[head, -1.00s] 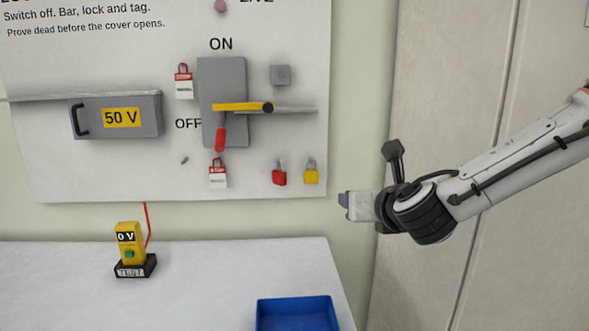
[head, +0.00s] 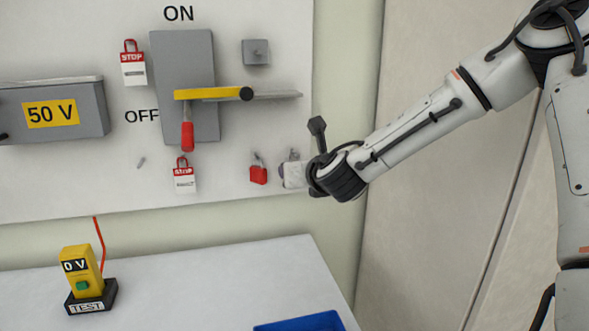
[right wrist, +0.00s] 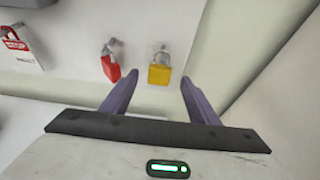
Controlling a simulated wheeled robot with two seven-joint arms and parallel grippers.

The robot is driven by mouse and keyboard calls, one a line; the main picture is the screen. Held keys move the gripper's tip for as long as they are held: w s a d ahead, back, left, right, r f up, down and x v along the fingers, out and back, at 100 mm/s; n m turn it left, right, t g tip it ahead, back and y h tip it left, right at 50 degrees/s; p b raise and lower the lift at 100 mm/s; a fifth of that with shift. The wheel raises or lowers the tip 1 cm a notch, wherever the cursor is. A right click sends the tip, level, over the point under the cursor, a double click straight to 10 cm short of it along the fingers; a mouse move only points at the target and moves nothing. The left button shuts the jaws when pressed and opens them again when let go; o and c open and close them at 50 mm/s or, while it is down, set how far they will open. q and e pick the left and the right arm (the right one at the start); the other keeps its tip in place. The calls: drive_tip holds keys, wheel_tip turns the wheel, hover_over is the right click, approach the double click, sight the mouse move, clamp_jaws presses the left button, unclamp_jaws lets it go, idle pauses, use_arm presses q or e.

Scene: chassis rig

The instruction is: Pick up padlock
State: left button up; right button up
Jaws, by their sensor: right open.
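Two padlocks hang on the board. The red padlock (head: 258,174) shows in the head view just left of my right gripper, and in the right wrist view (right wrist: 111,67). The yellow padlock (right wrist: 160,73) hangs to its right in the right wrist view, between the lines of my open fingers and beyond their tips. In the head view its body is hidden behind my right gripper (head: 287,175). My right gripper (right wrist: 152,85) is open and empty, facing the board. My left gripper is not in view.
A switch box (head: 196,60) with a yellow bar (head: 210,94) and red handle is on the board. Red-and-white STOP tags (head: 133,65) hang nearby. A yellow tester (head: 80,270) and a blue tray (head: 305,322) are on the white table (head: 200,290).

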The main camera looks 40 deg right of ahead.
drive_tip(key=x, duration=0.4)
drive_tip(key=shift+r, duration=0.1)
drive_tip(key=c, duration=1.2)
drive_tip(key=shift+r, duration=0.1)
